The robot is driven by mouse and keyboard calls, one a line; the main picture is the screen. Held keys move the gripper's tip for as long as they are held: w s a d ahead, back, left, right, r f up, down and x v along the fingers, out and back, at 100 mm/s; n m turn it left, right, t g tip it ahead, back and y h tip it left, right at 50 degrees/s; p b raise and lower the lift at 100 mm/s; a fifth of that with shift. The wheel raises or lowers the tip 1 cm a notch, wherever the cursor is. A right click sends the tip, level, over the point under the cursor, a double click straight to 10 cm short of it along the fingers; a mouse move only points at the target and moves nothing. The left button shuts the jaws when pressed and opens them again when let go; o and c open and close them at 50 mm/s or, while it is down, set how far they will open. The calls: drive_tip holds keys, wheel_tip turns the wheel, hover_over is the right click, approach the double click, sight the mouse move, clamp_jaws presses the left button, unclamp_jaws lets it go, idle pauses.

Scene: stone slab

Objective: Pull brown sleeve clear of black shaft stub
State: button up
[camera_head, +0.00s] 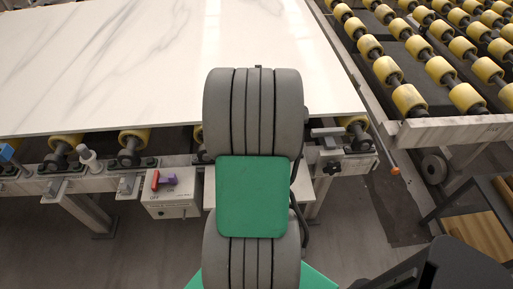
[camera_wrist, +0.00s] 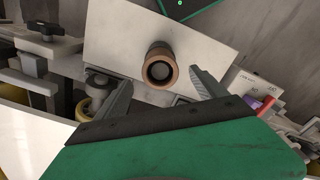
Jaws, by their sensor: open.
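The brown sleeve (camera_wrist: 160,86) shows as a ring in the middle of the wrist view, seen nearly end-on. It sits around the black shaft stub (camera_wrist: 160,70), whose dark end shows inside the ring. Both stand out in front of a pale plate (camera_wrist: 112,35). My gripper (camera_wrist: 162,78) is open, with one finger to the left of the sleeve and one to the right. Gaps show on both sides, and I see no contact. How deep the fingers reach along the sleeve is hard to tell. In the head view my arm hides the sleeve, stub and gripper.
A white stone slab (camera_head: 110,70) lies on the roller conveyor at the back left. A switch box (camera_head: 172,207) with red and purple knobs is beside my arm. A black knob (camera_head: 332,168) is on the right. More yellow rollers (camera_head: 409,99) fill the back right.

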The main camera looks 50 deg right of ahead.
wheel_tip(320, 180, down, 7)
drive_tip(key=shift+f, duration=0.1)
drive_tip(key=shift+c, duration=0.4)
drive_tip(key=c, duration=1.5)
drive_tip(key=shift+o, duration=0.2)
drive_tip(key=shift+r+p, duration=2.95)
drive_tip(key=shift+r, duration=0.8)
drive_tip(key=shift+r, duration=0.1)
wheel_tip(320, 180, up, 6)
drive_tip(key=p, duration=0.4)
